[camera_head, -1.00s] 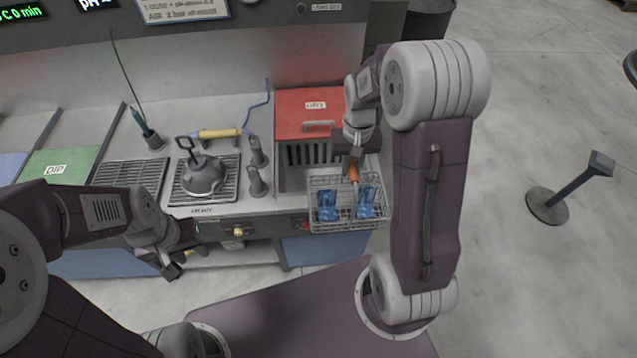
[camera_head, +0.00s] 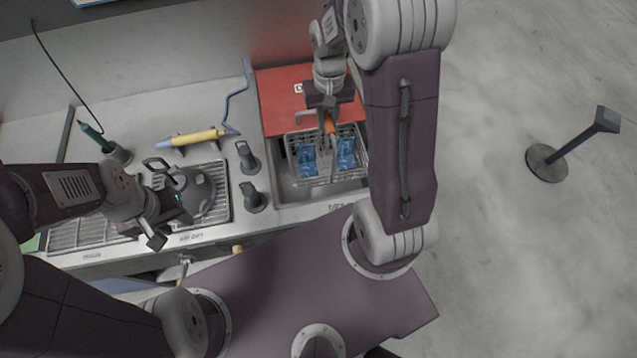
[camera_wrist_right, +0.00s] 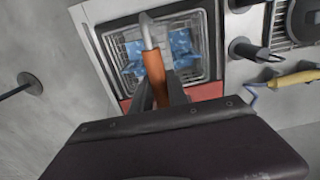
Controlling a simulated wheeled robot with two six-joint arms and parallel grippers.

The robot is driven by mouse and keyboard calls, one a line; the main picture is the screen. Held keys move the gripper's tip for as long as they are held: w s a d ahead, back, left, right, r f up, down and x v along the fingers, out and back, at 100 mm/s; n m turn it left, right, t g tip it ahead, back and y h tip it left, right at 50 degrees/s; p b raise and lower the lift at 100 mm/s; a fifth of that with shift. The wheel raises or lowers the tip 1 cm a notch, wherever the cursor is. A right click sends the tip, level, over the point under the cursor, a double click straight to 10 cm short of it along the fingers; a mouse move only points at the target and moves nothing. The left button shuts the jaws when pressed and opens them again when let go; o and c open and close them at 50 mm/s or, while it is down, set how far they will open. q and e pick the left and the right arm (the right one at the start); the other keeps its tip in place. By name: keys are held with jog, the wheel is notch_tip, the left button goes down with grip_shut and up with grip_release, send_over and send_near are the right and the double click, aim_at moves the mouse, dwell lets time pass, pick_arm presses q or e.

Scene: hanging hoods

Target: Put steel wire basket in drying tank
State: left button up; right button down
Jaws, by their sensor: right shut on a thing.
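The steel wire basket (camera_head: 333,179) holds blue pieces (camera_head: 308,160) and has an orange grip (camera_head: 329,126). My right gripper (camera_head: 327,116) is shut on that grip, and the basket hangs from it. In the right wrist view the fingers (camera_wrist_right: 158,95) clasp the orange grip (camera_wrist_right: 154,68), with the basket (camera_wrist_right: 208,48) beyond. The basket is over the open tank (camera_head: 290,193) at the counter's right end, in front of a red lid (camera_head: 278,95). I cannot tell whether it touches the tank. My left gripper (camera_head: 168,228) is open and empty near the counter's front edge.
Left of the tank stand two dark upright holders (camera_head: 252,195). A grey kettle-like vessel (camera_head: 192,190) sits on a grate. A yellow tool (camera_head: 197,137) with a blue hose lies behind. A post (camera_head: 575,145) stands on the open floor at right.

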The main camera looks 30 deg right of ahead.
aim_at(326, 159)
notch_tip(326, 159, down, 17)
jog(key=b, duration=1.6)
notch_tip(326, 159, down, 6)
jog(key=shift+f+b, duration=0.1)
jog(key=shift+b, duration=0.4)
notch_tip(326, 159, down, 4)
jog(key=shift+r+b, duration=0.15)
jog(key=shift+b, duration=0.15)
jog(key=c, duration=1.3)
grip_release()
jog(key=shift+s, duration=0.1)
